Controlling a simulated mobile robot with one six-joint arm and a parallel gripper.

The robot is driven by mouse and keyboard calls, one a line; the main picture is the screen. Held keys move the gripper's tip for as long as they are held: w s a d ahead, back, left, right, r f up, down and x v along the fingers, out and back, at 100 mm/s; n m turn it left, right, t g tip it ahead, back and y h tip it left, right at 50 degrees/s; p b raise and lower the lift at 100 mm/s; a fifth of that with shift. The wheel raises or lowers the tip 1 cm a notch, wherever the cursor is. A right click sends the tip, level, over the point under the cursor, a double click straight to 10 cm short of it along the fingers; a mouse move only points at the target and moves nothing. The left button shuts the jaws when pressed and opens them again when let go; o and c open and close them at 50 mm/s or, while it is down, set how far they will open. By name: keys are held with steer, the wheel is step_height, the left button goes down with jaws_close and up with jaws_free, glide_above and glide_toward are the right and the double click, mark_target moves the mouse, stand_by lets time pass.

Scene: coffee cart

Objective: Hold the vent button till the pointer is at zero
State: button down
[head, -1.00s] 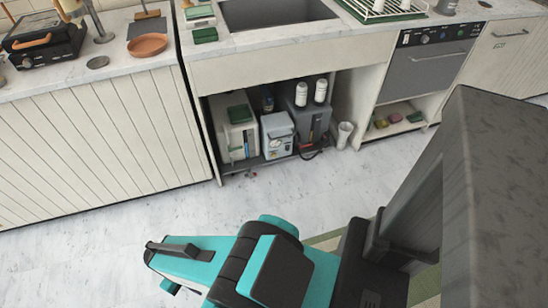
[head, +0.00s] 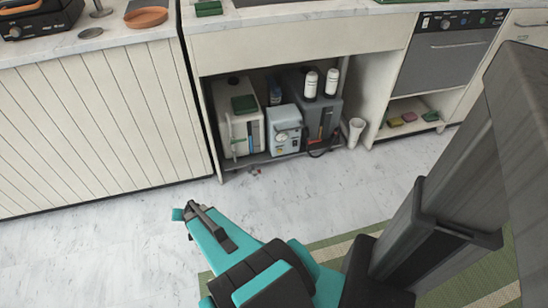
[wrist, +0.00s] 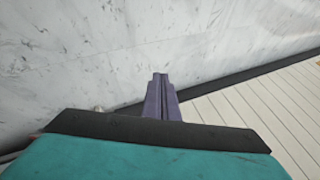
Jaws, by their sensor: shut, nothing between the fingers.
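A small light blue-grey box (head: 289,147) stands on the floor of the open cabinet under the sink in the head view. A round white dial (head: 283,136) is on its front. The pointer's reading is too small to make out. I cannot pick out the vent button at this distance. My gripper (wrist: 160,76) shows in the wrist view with its two purple-grey fingers together and empty. Those fingers point at bare marble-patterned floor. In the head view my turquoise arm is in front of the cabinet, well apart from the box.
Left of the box is a white container (head: 243,133) with a green item on top. Right is a dark grey unit (head: 322,108) with two white canisters. A white cup (head: 355,132) stands at the cabinet's right edge. The floor (head: 110,245) before the cabinets is mostly clear.

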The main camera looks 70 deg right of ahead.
steer(key=s+d+f+m+h+b, duration=0.1)
steer(key=d+m+h+b, duration=0.1)
steer(key=d, duration=0.6)
steer(key=d+f+m+h+b, duration=0.2)
steer(key=d+m+b, duration=0.1)
steer(key=d, duration=0.5)
steer(key=m+g+h+b, duration=0.4)
steer(key=m+h+b, duration=0.4)
steer(key=m+b, duration=0.1)
glide_toward(280, 151)
steer(key=w+a+f, duration=0.3)
steer(key=w+a, duration=0.2)
steer(key=a, duration=0.3)
steer(key=s+d+m+g+h+b, duration=0.1)
steer(key=s+d+m+g, duration=0.3)
steer(key=s, duration=0.6)
steer(key=shift+s+d+f+h+b, duration=0.35)
steer(key=shift+d+b, duration=0.3)
steer(key=shift+d, duration=0.3)
steer(key=w+d+p, duration=0.3)
steer(key=w+d, duration=0.2)
steer(key=d, duration=0.2)
steer(key=shift+w, duration=0.25)
steer(key=shift+w+d+p, duration=0.55)
steer(key=shift+d+p, duration=0.05)
steer(key=shift+p, duration=0.15)
